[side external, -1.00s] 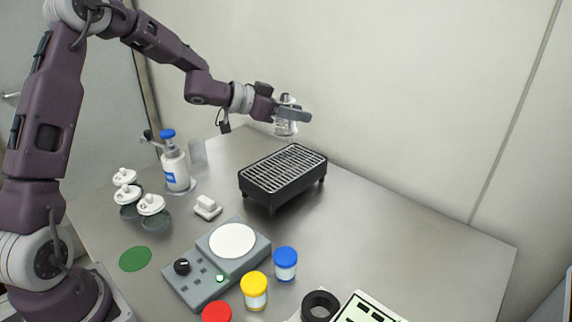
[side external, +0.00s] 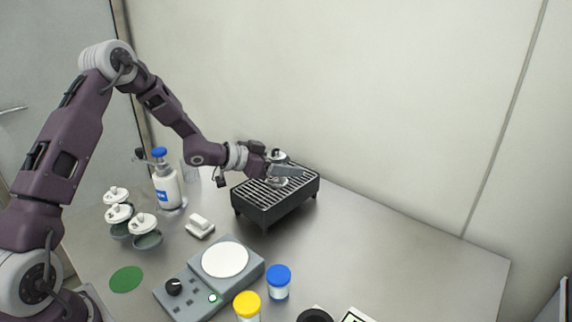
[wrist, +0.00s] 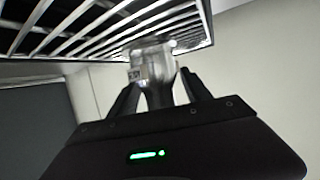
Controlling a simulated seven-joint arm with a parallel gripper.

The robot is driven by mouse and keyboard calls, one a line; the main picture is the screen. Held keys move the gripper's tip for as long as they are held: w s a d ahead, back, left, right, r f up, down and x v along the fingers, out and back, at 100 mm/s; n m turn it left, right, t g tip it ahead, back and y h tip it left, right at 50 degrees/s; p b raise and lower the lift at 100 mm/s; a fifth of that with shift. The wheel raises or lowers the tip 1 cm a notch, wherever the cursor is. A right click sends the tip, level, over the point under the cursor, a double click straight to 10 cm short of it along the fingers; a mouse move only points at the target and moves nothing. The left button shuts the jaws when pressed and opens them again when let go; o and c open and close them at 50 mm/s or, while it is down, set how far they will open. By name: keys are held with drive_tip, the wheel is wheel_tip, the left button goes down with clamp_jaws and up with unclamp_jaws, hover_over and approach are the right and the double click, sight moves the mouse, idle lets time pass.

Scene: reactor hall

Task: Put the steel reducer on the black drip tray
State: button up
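The steel reducer (side external: 277,156) is a shiny, stepped piece held at the far end of my arm. My gripper (side external: 287,171) is shut on it, with a finger on each side in the wrist view (wrist: 158,78). The wide end of the reducer (wrist: 150,62) faces the grating in the wrist view. The black drip tray (side external: 262,215) has a pale slatted grate and short feet. The reducer is over the far part of the grate, very close to it or touching; I cannot tell which. My finger hides part of the reducer in the side view.
A white pump bottle with a blue cap (side external: 166,185) stands left of the tray. A grey scale (side external: 225,260), a small white block (side external: 201,226), and blue-lidded (side external: 279,281) and yellow-lidded (side external: 247,306) jars are nearer. The table right of the tray is clear.

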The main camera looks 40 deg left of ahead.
drive_tip(key=shift+s+a+r, duration=0.1)
drive_tip(key=shift+s+r, duration=0.05)
drive_tip(key=shift+r, duration=0.1)
drive_tip(key=v, duration=1.1)
drive_tip(key=shift+s+a, duration=0.1)
drive_tip(key=shift+s, duration=0.2)
drive_tip(key=shift+r, duration=0.2)
drive_tip(key=s+d+r+n+g+y, duration=0.2)
drive_tip(key=s+r+n+g+y, duration=0.1)
drive_tip(key=s+r+y, duration=0.6)
drive_tip(key=s+d+g+h, duration=0.2)
drive_tip(key=s+d, duration=0.3)
drive_tip(key=s, duration=0.6)
drive_tip(key=s+d+n+g+h, duration=0.1)
drive_tip(key=s+d, duration=0.4)
drive_tip(key=s, duration=0.6)
drive_tip(key=shift+s+f+n+g+h, duration=0.2)
drive_tip(key=shift+f+n+g+h, duration=0.1)
drive_tip(key=shift+f+g+h, duration=0.15)
